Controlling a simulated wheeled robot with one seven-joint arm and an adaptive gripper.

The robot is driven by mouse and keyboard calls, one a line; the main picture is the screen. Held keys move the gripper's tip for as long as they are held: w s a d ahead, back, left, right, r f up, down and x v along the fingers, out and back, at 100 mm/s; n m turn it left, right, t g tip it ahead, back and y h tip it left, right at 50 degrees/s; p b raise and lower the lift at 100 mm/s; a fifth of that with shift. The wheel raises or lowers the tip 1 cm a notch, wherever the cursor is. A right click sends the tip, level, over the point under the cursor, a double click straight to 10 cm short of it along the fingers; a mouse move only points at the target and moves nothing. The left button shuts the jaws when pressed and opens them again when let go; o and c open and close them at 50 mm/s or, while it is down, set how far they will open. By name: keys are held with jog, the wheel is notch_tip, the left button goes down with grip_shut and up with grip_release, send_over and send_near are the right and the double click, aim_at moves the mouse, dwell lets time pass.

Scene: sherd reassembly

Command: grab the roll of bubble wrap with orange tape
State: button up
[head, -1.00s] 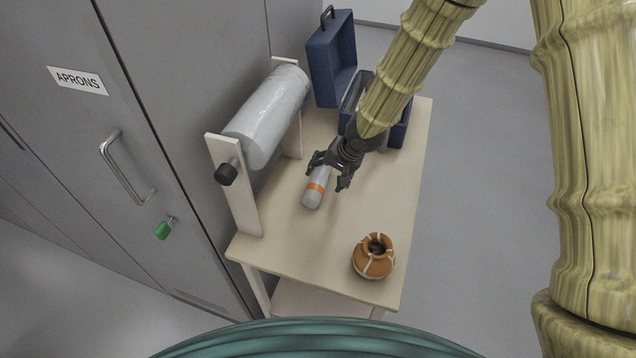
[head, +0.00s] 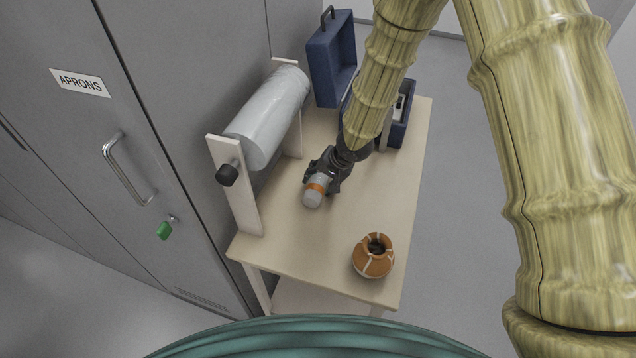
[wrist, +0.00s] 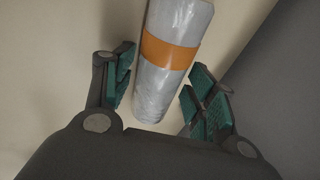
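The small roll of bubble wrap (head: 313,197) is whitish with an orange tape band and lies on the table below the large roll. In the wrist view the roll (wrist: 168,75) runs between the two green-padded fingers, its near end reaching down between them. My gripper (head: 322,182) is over the roll, hiding its far part in the head view. In the wrist view my gripper (wrist: 160,98) is open, with a gap visible between the roll and the finger pads on each side.
A large bubble-wrap roll (head: 268,118) hangs on a wooden stand at the table's left side. A mended orange pot (head: 373,258) stands at the front right. An open blue case (head: 400,131) is at the back. The table's (head: 300,243) front left is clear.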

jog(key=c, duration=0.5)
jog(key=shift+r, duration=0.15)
